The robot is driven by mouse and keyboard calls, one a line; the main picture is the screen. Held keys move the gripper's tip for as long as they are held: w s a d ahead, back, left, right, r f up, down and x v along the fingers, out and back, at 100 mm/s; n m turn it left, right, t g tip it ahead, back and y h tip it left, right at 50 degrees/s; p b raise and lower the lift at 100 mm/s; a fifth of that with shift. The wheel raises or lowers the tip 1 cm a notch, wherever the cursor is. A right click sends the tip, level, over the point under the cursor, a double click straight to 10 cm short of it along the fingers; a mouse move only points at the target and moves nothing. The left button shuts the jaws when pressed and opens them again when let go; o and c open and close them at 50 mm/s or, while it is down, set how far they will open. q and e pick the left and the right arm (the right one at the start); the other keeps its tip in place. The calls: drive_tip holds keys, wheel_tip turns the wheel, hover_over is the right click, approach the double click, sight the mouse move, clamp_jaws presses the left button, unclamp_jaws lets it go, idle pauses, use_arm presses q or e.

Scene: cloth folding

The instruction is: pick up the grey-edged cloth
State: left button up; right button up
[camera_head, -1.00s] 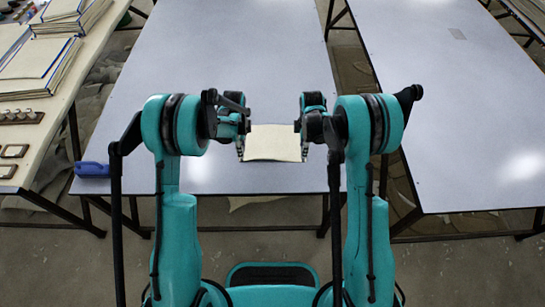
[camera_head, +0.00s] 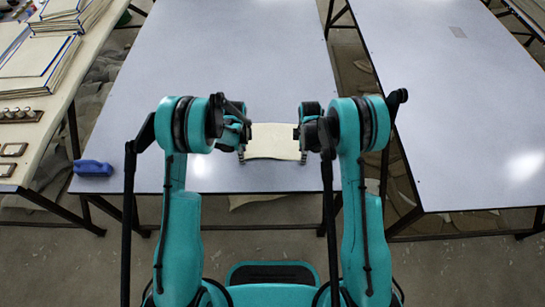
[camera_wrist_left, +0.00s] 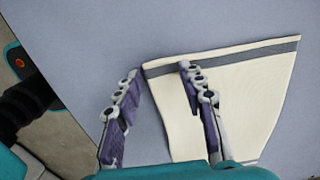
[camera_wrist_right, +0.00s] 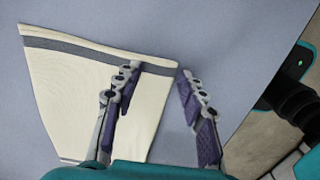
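The cream cloth (camera_head: 272,143) lies at the near end of the middle table, between my two grippers. Its sides look slightly bowed in the head view. Its grey band (camera_wrist_left: 222,62) runs along one edge in both wrist views. My left gripper (camera_wrist_left: 158,80) is open, with one finger over the cloth and the other outside its side edge. My right gripper (camera_wrist_right: 157,78) is open in the same way at the opposite side, with the cloth edge passing between its fingers. The fingertips are partly hidden in the head view.
A blue object (camera_head: 93,168) sits at the table's near left corner. The middle table (camera_head: 230,60) is clear beyond the cloth. A side table at left holds stacked books (camera_head: 38,62); the right table (camera_head: 450,100) is nearly bare.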

use_arm(q)
drive_tip(key=shift+f, duration=0.1)
clamp_jaws()
use_arm(e)
clamp_jaws()
drive_tip(key=shift+f, duration=0.15)
use_arm(q)
drive_tip(key=shift+f, duration=0.1)
idle(0.7)
idle(0.3)
